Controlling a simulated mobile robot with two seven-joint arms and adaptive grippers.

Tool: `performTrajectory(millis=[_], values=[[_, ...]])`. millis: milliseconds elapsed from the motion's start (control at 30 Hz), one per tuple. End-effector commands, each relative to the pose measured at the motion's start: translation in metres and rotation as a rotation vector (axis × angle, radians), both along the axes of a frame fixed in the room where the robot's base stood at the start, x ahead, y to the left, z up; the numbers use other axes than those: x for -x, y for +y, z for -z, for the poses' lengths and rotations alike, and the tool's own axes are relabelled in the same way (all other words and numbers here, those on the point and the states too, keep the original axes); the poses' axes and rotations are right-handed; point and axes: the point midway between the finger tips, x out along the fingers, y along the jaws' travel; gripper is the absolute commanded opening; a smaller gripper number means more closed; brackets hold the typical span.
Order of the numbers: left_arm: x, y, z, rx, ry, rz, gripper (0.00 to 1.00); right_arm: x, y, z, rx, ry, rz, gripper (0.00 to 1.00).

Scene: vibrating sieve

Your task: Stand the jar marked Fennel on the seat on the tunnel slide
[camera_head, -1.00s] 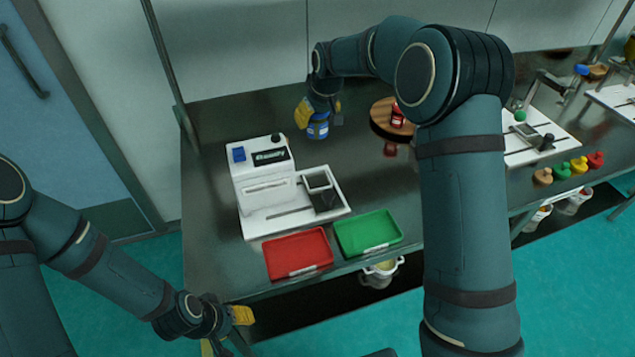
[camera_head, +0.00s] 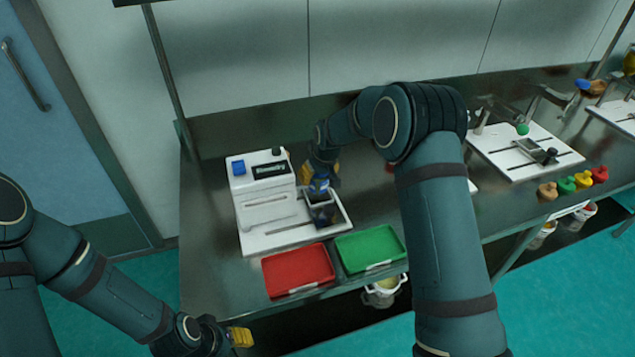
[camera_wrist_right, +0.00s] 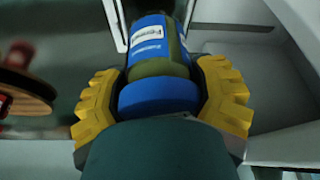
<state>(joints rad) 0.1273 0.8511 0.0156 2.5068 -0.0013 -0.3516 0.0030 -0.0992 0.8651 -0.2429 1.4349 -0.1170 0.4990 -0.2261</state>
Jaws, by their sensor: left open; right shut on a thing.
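My right gripper (camera_head: 319,175) is shut on a jar (camera_head: 320,186) with a blue lid and a blue and white label. In the right wrist view the jar (camera_wrist_right: 157,66) sits between the yellow fingers (camera_wrist_right: 162,104); its label print is only partly legible. The jar is over the dark seat (camera_head: 323,214) of the slide on the white tunnel machine (camera_head: 264,203). The jar and gripper partly cover the seat, and I cannot tell whether they touch.
A red tray (camera_head: 298,270) and a green tray (camera_head: 370,248) lie in front of the machine. The round wooden stand (camera_wrist_right: 25,88) shows in the right wrist view. A second white station (camera_head: 522,148) and several coloured knobbed pieces (camera_head: 566,184) stand to the right.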

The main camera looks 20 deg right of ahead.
Motion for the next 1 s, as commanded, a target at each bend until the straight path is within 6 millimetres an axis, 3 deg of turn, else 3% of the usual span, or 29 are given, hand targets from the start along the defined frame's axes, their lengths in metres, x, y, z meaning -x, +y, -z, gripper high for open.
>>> performTrajectory(millis=[167, 567, 600, 667, 1000], values=[[-0.001, 0.0, 0.005, 0.0, -0.002, -0.001, 0.47, 0.0, 0.0, 0.026, 0.0, 0.001, 0.001, 0.25], [-0.001, 0.0, 0.008, 0.0, -0.004, -0.001, 0.47, 0.0, 0.0, 0.03, 0.0, 0.0, 0.0, 0.25], [-0.002, 0.0, 0.007, 0.0, -0.004, -0.001, 0.47, 0.0, 0.0, 0.029, 0.0, 0.001, 0.0, 0.8], [-0.001, 0.0, 0.007, 0.0, -0.004, -0.001, 0.47, 0.0, 0.0, 0.029, 0.0, 0.001, 0.0, 1.0], [-0.001, 0.0, 0.003, 0.0, -0.003, -0.001, 0.47, 0.0, 0.0, 0.025, 0.0, 0.0, 0.0, 1.0]])
